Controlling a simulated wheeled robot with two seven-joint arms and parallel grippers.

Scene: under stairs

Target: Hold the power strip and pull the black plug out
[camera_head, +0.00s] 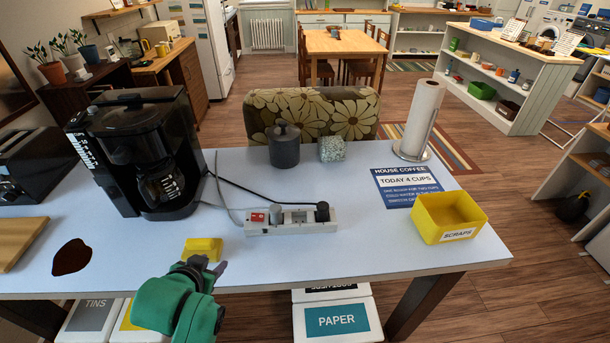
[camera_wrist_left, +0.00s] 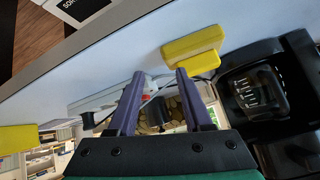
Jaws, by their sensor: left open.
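The white power strip (camera_head: 290,222) lies on the pale table, with a red switch (camera_head: 258,217) at its left end. The black plug (camera_head: 322,212) stands at its right end, and a black cord runs back from it towards the coffee maker. A grey cord reaches the strip's left end. My left gripper (camera_head: 205,262) is at the table's front edge, by the yellow sponge (camera_head: 204,246), left of and nearer than the strip. In the left wrist view the gripper (camera_wrist_left: 157,74) is open, with its fingers apart and nothing seen between them. My right gripper is not in view.
A black coffee maker (camera_head: 145,150) stands left of the strip. A dark canister (camera_head: 284,146) and a speckled cube (camera_head: 332,148) stand behind it. A yellow scraps bin (camera_head: 448,217), a sign (camera_head: 408,186) and a paper towel roll (camera_head: 417,120) are at right. The table before the strip is clear.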

